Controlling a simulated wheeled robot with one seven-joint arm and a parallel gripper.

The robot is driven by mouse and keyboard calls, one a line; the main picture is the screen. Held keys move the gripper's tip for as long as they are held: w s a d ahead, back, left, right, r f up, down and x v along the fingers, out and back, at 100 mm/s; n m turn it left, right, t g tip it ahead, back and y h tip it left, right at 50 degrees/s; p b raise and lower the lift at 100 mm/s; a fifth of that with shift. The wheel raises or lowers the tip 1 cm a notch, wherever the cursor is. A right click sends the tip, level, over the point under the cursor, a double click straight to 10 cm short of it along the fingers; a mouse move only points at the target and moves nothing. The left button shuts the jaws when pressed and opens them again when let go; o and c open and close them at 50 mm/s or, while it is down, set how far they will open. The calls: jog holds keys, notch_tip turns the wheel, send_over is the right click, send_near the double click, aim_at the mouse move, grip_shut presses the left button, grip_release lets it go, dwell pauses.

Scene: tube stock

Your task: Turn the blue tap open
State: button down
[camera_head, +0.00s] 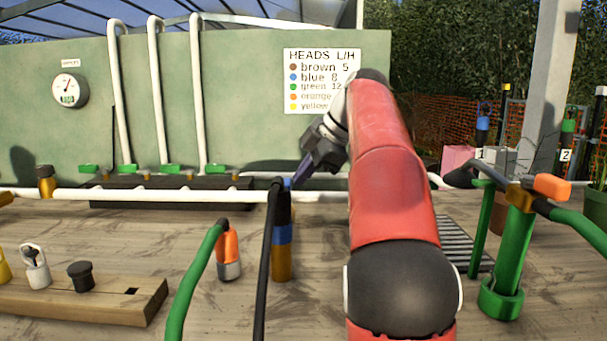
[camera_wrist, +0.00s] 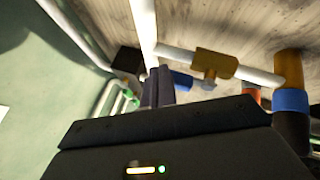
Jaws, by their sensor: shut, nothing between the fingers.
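The blue tap handle (camera_wrist: 181,80) shows in the wrist view just right of my fingertips, partly hidden behind them. A brass valve body (camera_wrist: 215,66) sits on a white pipe close to it. My gripper (camera_wrist: 160,82) is shut and empty, its dark fingers together beside the blue handle; I cannot tell whether they touch it. In the head view my gripper (camera_head: 301,178) points down and left over the white pipe. A small blue patch (camera_head: 287,183) shows by its tip, mostly hidden behind a black-topped post, so the handle's angle is unclear there.
A brass post with a blue band (camera_head: 282,235) and a black hose stands in front of the pipe. An orange-capped piece (camera_head: 229,252) and a green hose stand left of it. A wooden block (camera_head: 110,300) lies front left. A green standpipe (camera_head: 510,250) stands right.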

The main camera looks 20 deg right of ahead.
jog(key=s+d+r+b, duration=0.1)
jog(key=s+d+r, duration=0.1)
jog(key=s+d, duration=0.6)
jog(key=s, duration=0.3)
jog(key=shift+d+r, duration=0.15)
jog(key=shift+d, duration=0.05)
